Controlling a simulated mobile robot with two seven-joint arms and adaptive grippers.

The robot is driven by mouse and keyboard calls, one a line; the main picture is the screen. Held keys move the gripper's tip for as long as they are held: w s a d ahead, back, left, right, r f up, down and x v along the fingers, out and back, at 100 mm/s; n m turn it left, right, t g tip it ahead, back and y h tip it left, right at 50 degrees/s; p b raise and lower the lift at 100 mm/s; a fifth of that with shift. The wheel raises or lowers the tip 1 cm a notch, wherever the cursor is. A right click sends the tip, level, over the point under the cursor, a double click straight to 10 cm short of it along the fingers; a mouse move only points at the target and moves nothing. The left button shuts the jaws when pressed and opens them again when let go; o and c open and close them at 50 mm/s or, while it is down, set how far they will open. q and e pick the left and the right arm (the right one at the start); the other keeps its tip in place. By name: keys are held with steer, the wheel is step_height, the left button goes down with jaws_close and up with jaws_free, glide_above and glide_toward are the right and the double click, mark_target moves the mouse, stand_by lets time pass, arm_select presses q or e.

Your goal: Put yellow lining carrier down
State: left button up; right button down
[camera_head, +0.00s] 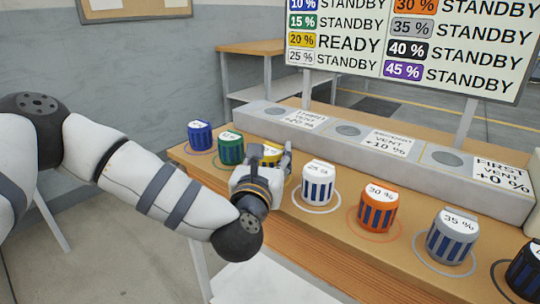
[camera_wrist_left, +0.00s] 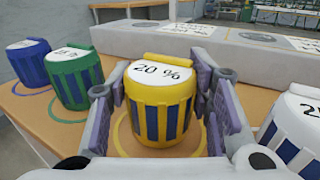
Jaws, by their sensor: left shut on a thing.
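The yellow lining carrier (camera_head: 271,153) is a ribbed yellow cup with dark blue slots and a white top marked 20 %. My left gripper (camera_head: 268,168) is shut on it and hides most of it in the head view. In the left wrist view the yellow carrier (camera_wrist_left: 158,112) stands upright between the purple-grey finger pads (camera_wrist_left: 163,100). A yellow ring (camera_wrist_left: 122,138) on the wooden table shows around its base. I cannot tell whether its base touches the table. My right gripper is not in view.
Green (camera_head: 231,148) and blue (camera_head: 200,135) carriers stand left of the yellow one; white (camera_head: 317,183), orange (camera_head: 378,207), grey (camera_head: 452,236) and black (camera_head: 526,270) ones stand right. Behind runs a grey vent block (camera_head: 345,131). The status board (camera_head: 410,42) reads 20 % READY.

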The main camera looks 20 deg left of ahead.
arm_select(q)
steer(key=shift+f, duration=0.2)
steer(key=o, duration=1.3)
steer(key=shift+r, duration=0.1)
steer(key=shift+r, duration=0.1)
